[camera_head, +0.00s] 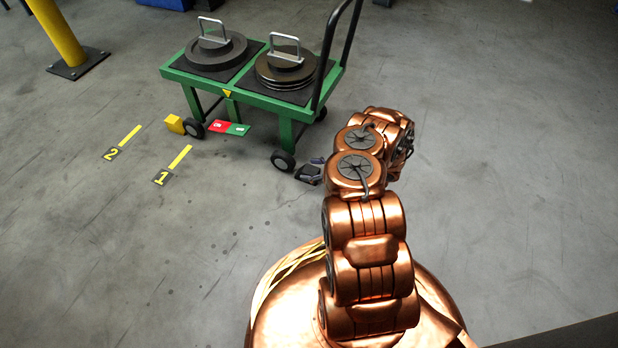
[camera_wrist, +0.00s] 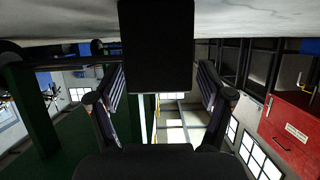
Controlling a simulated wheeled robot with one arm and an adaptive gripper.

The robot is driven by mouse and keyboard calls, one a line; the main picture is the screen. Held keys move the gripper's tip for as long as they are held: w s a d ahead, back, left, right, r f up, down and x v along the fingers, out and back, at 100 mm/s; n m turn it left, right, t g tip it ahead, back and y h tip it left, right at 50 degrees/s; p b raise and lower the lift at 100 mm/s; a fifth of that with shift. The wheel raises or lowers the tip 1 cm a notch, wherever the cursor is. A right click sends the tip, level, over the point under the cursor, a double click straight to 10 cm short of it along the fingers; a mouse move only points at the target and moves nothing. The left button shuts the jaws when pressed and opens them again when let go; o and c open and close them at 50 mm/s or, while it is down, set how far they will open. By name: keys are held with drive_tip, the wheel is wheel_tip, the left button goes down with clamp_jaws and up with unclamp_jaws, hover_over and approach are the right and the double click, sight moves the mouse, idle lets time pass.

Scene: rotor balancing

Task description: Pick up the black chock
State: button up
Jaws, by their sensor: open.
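The black chock (camera_wrist: 157,45) shows in the wrist view as a dark block at the top middle, against the floor, which is at the top of that picture. My gripper (camera_wrist: 160,85) is open, with one finger on each side below the block's picture. A gap shows between the fingers, and I cannot tell whether either touches the chock. In the head view my gripper (camera_head: 315,170) is low by the floor beside the cart's front wheel (camera_head: 283,160). The dark chock (camera_head: 306,173) is at its fingers there, partly hidden.
The green cart (camera_head: 231,85) stands just behind, carrying rotor discs with handles. A yellow block (camera_head: 174,124) is by its left wheel. Red and green plates (camera_head: 228,127) lie below it. Floor markers 1 (camera_head: 161,178) and 2 (camera_head: 113,153) are at left. Floor at right is clear.

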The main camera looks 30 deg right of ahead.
drive_tip(key=shift+w+a+f, duration=0.15)
drive_tip(key=shift+w+a, duration=0.1)
drive_tip(key=shift+w, duration=0.05)
drive_tip(key=shift+c, duration=0.2)
clamp_jaws()
idle(0.3)
